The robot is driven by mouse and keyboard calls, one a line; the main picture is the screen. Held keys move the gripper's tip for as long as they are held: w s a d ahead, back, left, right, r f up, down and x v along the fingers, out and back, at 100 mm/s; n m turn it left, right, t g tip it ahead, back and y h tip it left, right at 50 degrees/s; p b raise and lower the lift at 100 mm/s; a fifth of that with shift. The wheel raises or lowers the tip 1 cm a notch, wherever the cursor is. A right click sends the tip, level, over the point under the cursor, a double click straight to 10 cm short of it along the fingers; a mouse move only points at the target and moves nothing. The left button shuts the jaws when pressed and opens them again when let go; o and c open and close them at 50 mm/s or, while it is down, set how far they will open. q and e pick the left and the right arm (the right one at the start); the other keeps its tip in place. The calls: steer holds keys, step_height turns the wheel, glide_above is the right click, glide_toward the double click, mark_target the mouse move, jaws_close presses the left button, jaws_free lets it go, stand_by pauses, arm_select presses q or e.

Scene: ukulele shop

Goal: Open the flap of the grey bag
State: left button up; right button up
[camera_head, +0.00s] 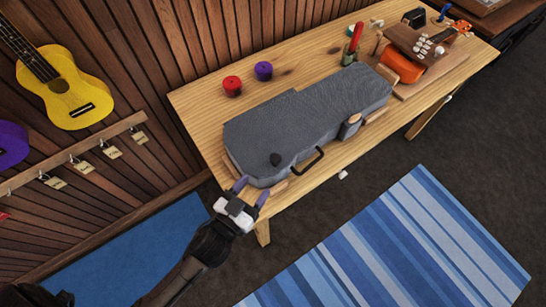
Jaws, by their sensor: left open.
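The grey bag (300,115) lies flat on the wooden table, shaped like a ukulele case, with its wide end towards the lower left. It looks closed. I cannot tell whether a finger touches the bag. My right gripper is not in view.
A red roll (232,86) and a purple roll (263,71) stand behind the bag on the table (190,101). An orange ukulele (402,66) and tools are at the far right end. A yellow ukulele (66,91) hangs on the wall at left. A striped rug (400,250) covers the floor in front.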

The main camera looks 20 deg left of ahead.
mark_target(275, 158)
arm_select(q)
steer(key=w, duration=0.3)
steer(key=w+d, duration=0.1)
steer(key=w, duration=0.6)
steer(key=shift+w+d, duration=0.15)
steer(key=shift+d, duration=0.15)
steer(key=shift+c, duration=0.2)
jaws_close()
